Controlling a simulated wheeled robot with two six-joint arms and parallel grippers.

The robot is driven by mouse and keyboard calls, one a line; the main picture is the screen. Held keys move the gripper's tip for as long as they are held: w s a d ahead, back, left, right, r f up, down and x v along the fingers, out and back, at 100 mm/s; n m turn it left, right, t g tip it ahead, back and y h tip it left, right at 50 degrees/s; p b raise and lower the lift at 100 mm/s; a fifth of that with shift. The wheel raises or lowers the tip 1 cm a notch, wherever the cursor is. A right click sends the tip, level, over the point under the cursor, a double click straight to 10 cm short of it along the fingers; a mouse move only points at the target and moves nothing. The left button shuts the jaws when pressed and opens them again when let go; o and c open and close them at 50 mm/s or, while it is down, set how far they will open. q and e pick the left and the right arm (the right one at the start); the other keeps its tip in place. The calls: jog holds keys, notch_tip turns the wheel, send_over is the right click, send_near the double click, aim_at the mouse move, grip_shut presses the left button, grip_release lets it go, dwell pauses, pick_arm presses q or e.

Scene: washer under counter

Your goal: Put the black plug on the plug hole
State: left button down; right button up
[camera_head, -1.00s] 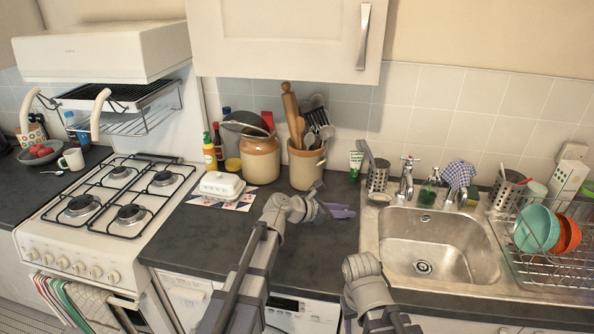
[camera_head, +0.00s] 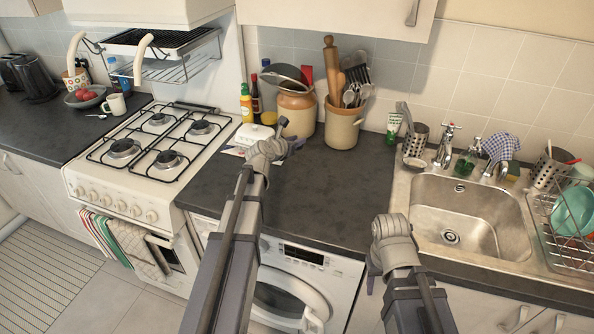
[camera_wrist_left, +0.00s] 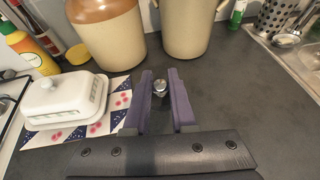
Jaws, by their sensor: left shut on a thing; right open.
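My left gripper (camera_head: 290,142) is over the counter in front of the jars, near the butter dish. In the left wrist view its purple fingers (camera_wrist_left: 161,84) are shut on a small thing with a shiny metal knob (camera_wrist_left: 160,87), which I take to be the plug. Its black part cannot be made out there. In the head view a small round grey-dark thing (camera_head: 283,121) shows at the fingertips. The plug hole (camera_head: 450,237) is uncovered in the floor of the steel sink (camera_head: 428,205), at right. My right gripper (camera_head: 371,284) is open and low, left of the sink, mostly hidden by its wrist.
A white butter dish (camera_head: 254,135), a brown-and-cream jar (camera_head: 296,113) and a utensil crock (camera_head: 343,127) stand at the back. The tap (camera_head: 445,145) rises behind the sink; a dish rack (camera_head: 562,245) is right.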

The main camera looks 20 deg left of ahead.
aim_at(297, 170)
pick_arm(q)
jog(key=shift+f+b, duration=5.1)
jog(key=shift+f, duration=0.05)
jog(key=shift+r, duration=0.15)
jog(key=c, duration=0.7)
grip_release()
jog(key=shift+c, duration=0.2)
